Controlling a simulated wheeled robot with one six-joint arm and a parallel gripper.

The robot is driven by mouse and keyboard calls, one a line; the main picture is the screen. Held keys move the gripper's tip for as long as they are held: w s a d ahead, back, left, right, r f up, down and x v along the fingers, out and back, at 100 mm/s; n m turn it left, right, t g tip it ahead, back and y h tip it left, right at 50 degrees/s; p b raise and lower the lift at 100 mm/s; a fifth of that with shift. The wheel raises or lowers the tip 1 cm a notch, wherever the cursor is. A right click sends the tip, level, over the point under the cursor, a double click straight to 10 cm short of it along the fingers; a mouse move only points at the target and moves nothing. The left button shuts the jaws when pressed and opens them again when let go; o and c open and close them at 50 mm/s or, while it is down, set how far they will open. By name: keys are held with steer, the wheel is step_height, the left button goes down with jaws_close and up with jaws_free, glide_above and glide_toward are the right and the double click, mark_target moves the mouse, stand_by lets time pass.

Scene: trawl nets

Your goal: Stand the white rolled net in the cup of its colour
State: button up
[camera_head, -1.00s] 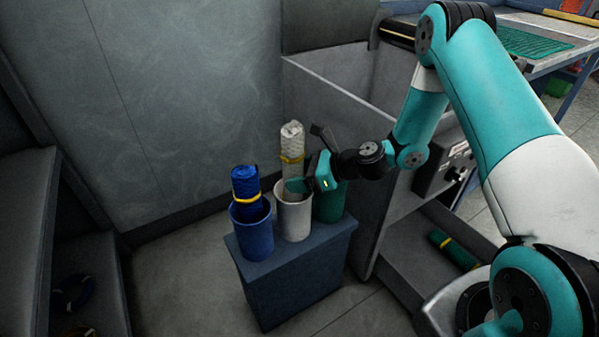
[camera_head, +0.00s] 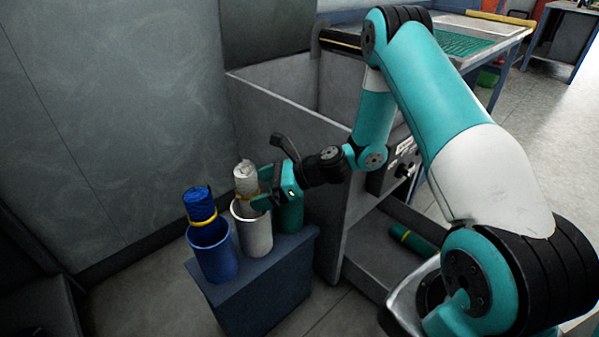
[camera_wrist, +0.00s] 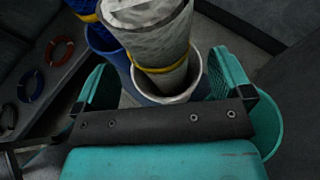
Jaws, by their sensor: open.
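The white rolled net (camera_head: 246,179), with a yellow band, stands in the white cup (camera_head: 256,238). In the wrist view the white net (camera_wrist: 155,40) rises out of the white cup (camera_wrist: 198,92), leaning a little against its rim. My gripper (camera_head: 262,190) is at the cup's rim, beside the net. In the wrist view its teal fingers are spread wide, one on each side of the cup and net, and appear clear of the net. The lower part of the net is hidden inside the cup.
A blue cup (camera_head: 213,262) holds a blue rolled net (camera_head: 199,203) to the left. A green cup (camera_head: 290,214) stands to the right, partly behind my gripper. The cups stand on a blue stand (camera_head: 262,295). A green rolled net (camera_head: 412,240) lies on a low shelf at right.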

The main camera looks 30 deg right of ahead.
steer(key=p+v, duration=0.2)
steer(key=v, duration=1.3)
steer(key=shift+w+a+r, duration=0.1)
steer(key=shift+w, duration=0.05)
steer(key=s+a+r+n+g, duration=0.2)
steer(key=a+r+n+g, duration=0.3)
steer(key=a+r+n, duration=0.35)
steer(key=s+a+r+n+g+h, duration=0.1)
steer(key=s+a+r+n+h, duration=0.3)
steer(key=s+n, duration=0.6)
steer(key=s+a+r+n+g+h, duration=0.1)
steer(key=s+a+r+n+h, duration=0.2)
steer(key=s+a+r+n, duration=0.7)
steer(key=w+d+r+n+p, duration=0.1)
steer(key=d+r+n+p, duration=0.2)
steer(key=r+p, duration=1.4)
steer(key=p, duration=0.4)
steer(key=shift+w+d, duration=0.25)
steer(key=shift+d, duration=0.1)
steer(key=shift+c, duration=0.4)
